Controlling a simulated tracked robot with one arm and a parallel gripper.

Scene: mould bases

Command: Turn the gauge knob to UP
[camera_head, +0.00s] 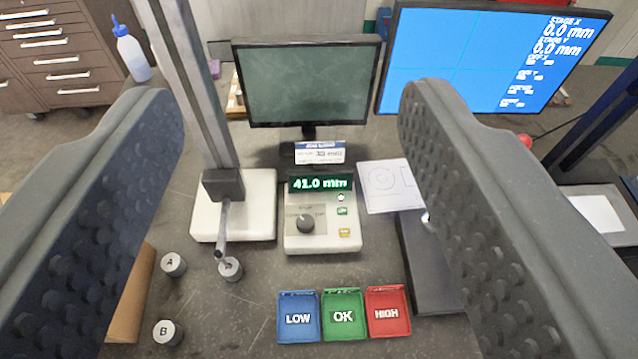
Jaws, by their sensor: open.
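The gauge unit (296,240) is a small cream box in the middle of the bench with a green lit display (320,184) reading 41.0 mm. Its dark round knob (306,224) sits on a grey panel with small labels around it; I cannot read them or tell exactly where the knob points. A green button and an orange button lie to the knob's right. My gripper (290,105) is open and empty, its two dark fingers at the left and right of the view. The knob lies between and beyond the fingers, apart from them.
A gauge stand (256,205) with a tall column is left of the unit, its probe over a metal cylinder (230,269). Cylinders A (173,264) and B (168,332) lie left. Blue (298,337), green (344,334) and red (388,332) trays stand in front. Monitors (310,85) stand behind.

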